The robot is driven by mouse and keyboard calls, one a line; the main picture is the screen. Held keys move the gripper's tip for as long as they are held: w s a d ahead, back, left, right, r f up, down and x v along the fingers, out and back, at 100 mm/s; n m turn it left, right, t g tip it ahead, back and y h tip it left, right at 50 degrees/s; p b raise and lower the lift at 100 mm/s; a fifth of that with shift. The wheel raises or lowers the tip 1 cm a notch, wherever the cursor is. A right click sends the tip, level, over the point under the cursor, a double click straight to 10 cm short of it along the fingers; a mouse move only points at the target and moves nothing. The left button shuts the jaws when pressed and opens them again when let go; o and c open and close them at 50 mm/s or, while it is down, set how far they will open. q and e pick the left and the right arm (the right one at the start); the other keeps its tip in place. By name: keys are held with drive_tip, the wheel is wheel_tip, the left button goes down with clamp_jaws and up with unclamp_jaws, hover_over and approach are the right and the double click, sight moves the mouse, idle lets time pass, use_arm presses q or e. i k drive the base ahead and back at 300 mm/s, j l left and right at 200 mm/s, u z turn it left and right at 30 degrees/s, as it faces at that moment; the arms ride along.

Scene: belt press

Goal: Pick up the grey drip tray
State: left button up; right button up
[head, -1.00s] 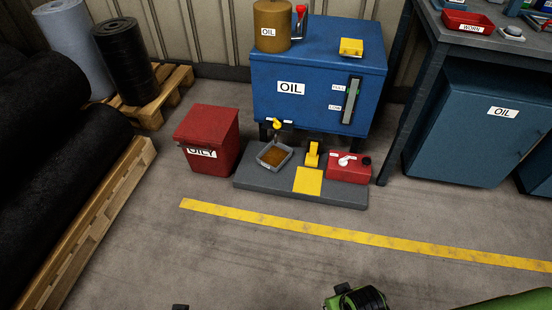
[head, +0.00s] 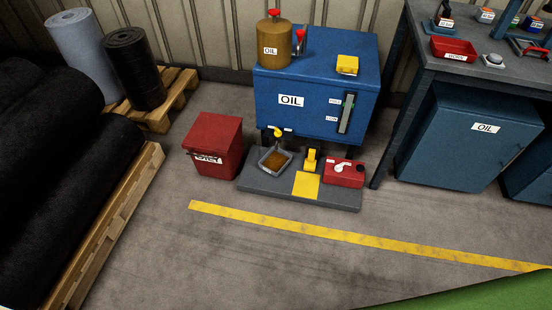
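The grey drip tray (head: 288,159) is a small, square, open tray with brown liquid in it. It sits on the left part of the dark grey platform (head: 258,184) in front of the blue oil tank (head: 270,107). A tap with a yellow handle (head: 277,132) is just above its back edge. Neither of my grippers shows in the head view now, so whether they are open or shut is hidden.
A red bin (head: 217,140) stands close to the left of the platform. A yellow pedal-like part (head: 311,160) and a red can (head: 344,175) are right of the tray. Floor in front, past the yellow line (head: 350,237), is clear. Pallets with rolls are left, a workbench (head: 410,60) right.

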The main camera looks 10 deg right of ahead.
sight(274, 162)
drive_tip(key=i+l+z, duration=0.1)
drive_tip(key=i+l, duration=0.4)
drive_tip(key=i, duration=0.35)
drive_tip(key=i+l+z, duration=0.15)
drive_tip(key=i, duration=0.3)
drive_tip(key=k+l, duration=0.05)
drive_tip(key=l, duration=0.05)
